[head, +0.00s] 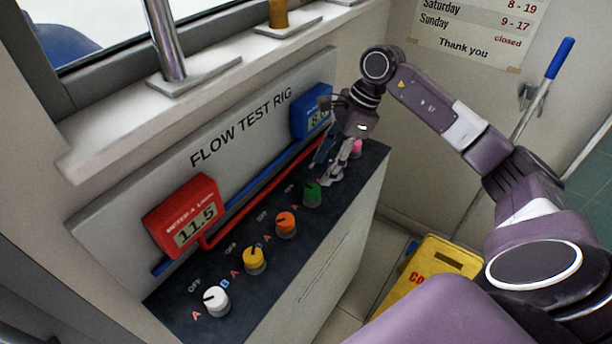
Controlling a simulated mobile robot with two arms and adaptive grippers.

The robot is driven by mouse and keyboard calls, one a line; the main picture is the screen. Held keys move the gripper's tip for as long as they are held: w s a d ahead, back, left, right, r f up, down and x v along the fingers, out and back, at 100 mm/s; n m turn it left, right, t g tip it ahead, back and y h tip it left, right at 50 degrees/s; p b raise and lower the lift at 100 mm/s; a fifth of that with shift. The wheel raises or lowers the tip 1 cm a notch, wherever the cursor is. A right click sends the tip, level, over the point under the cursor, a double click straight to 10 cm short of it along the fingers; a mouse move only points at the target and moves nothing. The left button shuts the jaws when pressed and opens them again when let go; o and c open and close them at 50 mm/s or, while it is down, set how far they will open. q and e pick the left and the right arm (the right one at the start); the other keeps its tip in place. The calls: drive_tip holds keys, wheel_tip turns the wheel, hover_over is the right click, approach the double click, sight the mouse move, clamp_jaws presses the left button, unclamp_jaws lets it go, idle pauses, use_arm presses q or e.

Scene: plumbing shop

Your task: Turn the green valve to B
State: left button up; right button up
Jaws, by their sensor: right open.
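The green valve (312,195) is a round knob on the dark top of the flow test rig, between the orange valve (286,224) and a pink valve (356,148). My right gripper (326,176) is open, just behind and to the right of the green valve, with its fingers low over the panel. I cannot tell whether a finger touches the knob. The letter labels around the green valve are mostly hidden by the gripper or too small to read. My left gripper is not in view.
A yellow valve (254,261) and a white valve (216,301) sit nearer on the panel. A red meter (184,215) reading 11.5 and a blue meter (312,112) are on the rig's back board. A yellow floor sign (437,268) stands beside the rig.

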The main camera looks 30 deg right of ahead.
sight(314, 189)
drive_tip(key=x, duration=0.1)
drive_tip(key=p+x, duration=0.1)
drive_tip(key=x, duration=0.1)
drive_tip(key=s+x, duration=0.1)
drive_tip(key=shift+a+f+p, duration=0.3)
drive_tip(key=shift+a, duration=0.05)
drive_tip(key=shift+w+a+f, duration=0.15)
drive_tip(key=shift+w+f, duration=0.05)
drive_tip(key=shift+f, duration=0.2)
drive_tip(key=shift+w+a+f, duration=0.1)
drive_tip(key=shift+w+f, duration=0.1)
drive_tip(key=shift+f, duration=0.4)
drive_tip(key=shift+s, duration=0.1)
drive_tip(key=c, duration=1.2)
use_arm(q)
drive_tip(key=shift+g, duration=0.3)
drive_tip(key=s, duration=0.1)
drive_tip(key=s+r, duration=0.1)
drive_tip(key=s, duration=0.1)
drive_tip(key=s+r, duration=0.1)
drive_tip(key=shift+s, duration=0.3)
use_arm(e)
drive_tip(key=shift+o, duration=0.2)
